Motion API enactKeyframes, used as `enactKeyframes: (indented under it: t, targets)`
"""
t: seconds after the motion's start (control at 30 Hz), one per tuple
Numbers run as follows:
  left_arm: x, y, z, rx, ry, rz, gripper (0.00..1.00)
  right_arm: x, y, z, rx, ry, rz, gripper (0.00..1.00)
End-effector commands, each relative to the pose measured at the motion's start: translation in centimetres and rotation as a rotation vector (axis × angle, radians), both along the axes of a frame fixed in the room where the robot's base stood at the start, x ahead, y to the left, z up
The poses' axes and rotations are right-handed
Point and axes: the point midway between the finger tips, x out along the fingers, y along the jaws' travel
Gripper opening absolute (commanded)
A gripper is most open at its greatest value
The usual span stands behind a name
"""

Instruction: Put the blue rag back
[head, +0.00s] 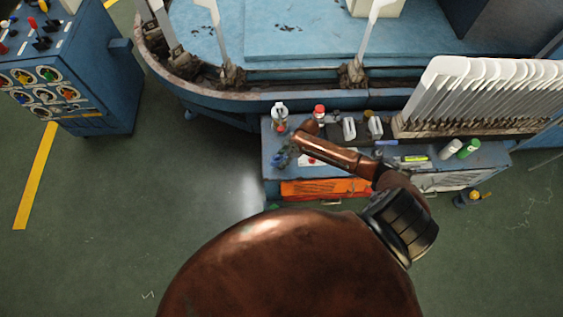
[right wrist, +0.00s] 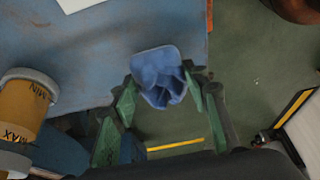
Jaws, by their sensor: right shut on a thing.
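The blue rag (right wrist: 160,76) is a small bunched cloth in the right wrist view, between the fingers of my right gripper (right wrist: 162,108). The gripper is shut on it. The rag shows beside the edge of the blue workbench top (right wrist: 105,60), partly against the green floor; its height relative to the bench is hard to tell. In the head view, my right gripper (head: 284,157) is at the bench's left end, where the rag is too small to tell apart clearly. My left gripper is in neither view.
A white bottle (head: 280,113), a red-capped bottle (head: 319,112) and other containers stand along the bench. An orange drawer front (head: 325,188) is below. A MIN/MAX-marked container (right wrist: 25,105) is close left.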

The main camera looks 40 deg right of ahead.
Motion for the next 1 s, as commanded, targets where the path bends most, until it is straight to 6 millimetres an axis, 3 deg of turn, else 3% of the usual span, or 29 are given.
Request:
enactKeyframes:
  t: [0.03, 0.13, 0.53, 0.57, 0.8, 1.0]
  targets:
    - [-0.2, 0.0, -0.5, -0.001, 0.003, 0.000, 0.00, -0.3, 0.0, -1.4, 0.000, 0.008, -0.003, 0.19]
    - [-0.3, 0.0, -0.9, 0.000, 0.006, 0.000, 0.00, -0.3, -0.1, -2.7, 0.000, 0.005, -0.003, 0.19]
    - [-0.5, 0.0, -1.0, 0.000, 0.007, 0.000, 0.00, -0.3, -0.1, -3.1, -0.001, 0.004, -0.001, 0.19]
    - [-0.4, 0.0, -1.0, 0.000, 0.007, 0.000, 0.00, -0.3, -0.1, -3.1, -0.001, 0.004, -0.001, 0.44]
    - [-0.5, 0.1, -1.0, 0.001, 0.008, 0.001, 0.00, -0.3, -0.1, -3.0, 0.000, 0.003, -0.001, 0.59]
    - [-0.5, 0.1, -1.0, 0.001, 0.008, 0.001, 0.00, -0.3, -0.1, -3.0, 0.000, 0.003, -0.001, 0.59]
